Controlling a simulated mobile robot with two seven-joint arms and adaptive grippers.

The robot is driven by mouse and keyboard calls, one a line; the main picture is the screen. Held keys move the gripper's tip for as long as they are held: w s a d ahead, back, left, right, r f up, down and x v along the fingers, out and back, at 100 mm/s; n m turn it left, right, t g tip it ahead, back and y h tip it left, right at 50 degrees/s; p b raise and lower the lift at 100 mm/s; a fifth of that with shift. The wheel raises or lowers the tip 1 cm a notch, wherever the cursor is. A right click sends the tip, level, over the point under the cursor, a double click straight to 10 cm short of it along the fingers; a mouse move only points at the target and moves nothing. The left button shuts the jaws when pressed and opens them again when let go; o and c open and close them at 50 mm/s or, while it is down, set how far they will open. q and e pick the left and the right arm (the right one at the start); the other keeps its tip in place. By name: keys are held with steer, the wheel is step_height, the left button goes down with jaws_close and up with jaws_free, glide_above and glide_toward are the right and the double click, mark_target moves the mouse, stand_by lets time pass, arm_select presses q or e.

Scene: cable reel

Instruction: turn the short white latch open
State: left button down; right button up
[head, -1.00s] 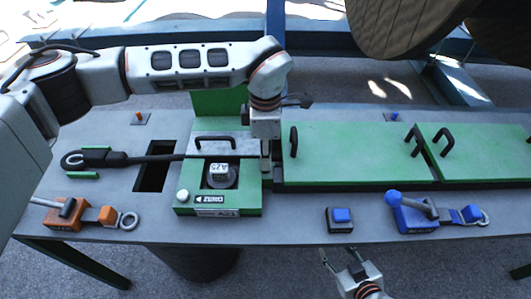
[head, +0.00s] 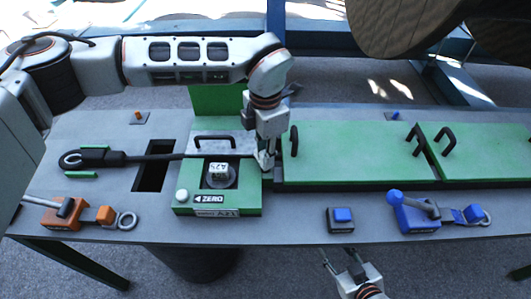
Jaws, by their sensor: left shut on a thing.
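My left gripper (head: 265,160) points down at the right edge of the green meter box (head: 241,196), beside its grey top plate. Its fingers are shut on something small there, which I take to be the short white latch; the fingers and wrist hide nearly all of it. I cannot tell the latch's angle. The box also carries a round white knob (head: 182,196), a dark round dial (head: 221,175) and a ZERO label. My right gripper (head: 340,262) is below the table's front edge, its fingers apart and empty.
A black cable (head: 140,158) runs across a dark slot to the box. Green covers (head: 350,150) with black handles lie to the right. An orange clamp (head: 70,213), a blue button (head: 342,215) and a blue lever clamp (head: 415,213) line the front. A large reel (head: 400,28) hangs upper right.

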arm_select(q)
steer(key=n, duration=1.2)
steer(key=shift+n+b, duration=0.3)
steer(key=shift+b, duration=0.1)
stand_by(0.3)
steer(key=c, duration=1.8)
jaws_free()
steer(key=shift+c, duration=0.2)
steer(key=shift+r, duration=0.15)
step_height(320, 180, up, 12)
